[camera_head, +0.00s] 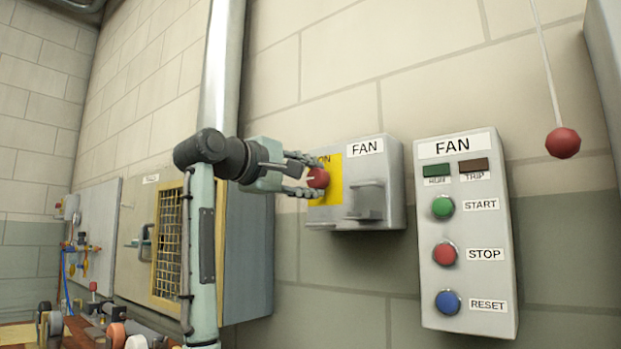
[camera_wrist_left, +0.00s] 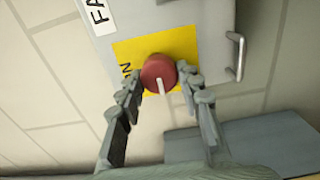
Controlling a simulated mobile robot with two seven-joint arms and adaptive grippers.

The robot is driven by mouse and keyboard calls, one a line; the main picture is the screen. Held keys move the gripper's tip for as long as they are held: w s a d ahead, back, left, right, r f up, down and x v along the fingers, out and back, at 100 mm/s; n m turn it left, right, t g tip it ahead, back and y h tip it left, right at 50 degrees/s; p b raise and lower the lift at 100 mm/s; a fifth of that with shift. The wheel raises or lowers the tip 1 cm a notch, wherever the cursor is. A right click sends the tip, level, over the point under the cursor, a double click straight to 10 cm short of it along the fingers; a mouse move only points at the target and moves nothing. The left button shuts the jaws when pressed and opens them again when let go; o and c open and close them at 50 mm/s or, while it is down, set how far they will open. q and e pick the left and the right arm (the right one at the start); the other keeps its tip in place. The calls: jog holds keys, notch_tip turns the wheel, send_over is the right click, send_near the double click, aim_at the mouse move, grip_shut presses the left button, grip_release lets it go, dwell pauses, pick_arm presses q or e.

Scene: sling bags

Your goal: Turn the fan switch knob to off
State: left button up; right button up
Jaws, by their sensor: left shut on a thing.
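The fan switch is a grey box (camera_head: 375,153) labelled FAN on the wall, with a yellow plate (camera_head: 331,190) on its front. A red round knob (camera_head: 318,178) with a white pointer line sits on the plate. In the wrist view the knob (camera_wrist_left: 157,73) lies between the two fingers, and its white line points down and slightly right. My left gripper (camera_head: 306,178) is shut on the knob, with the fingers on either side of it. The word ON shows beside the knob; any other position label is hidden. My right gripper is in neither view.
Right of the switch is a panel (camera_head: 465,260) with green START, red STOP and blue RESET buttons. A red ball (camera_head: 562,142) hangs on a cord at the upper right. A cabinet with a yellow mesh door (camera_head: 168,240) stands left, behind my left arm.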

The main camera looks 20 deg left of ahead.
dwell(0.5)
pick_arm(q)
jog(key=o, duration=1.2)
jog(key=shift+c, duration=0.2)
jog(key=v, duration=1.2)
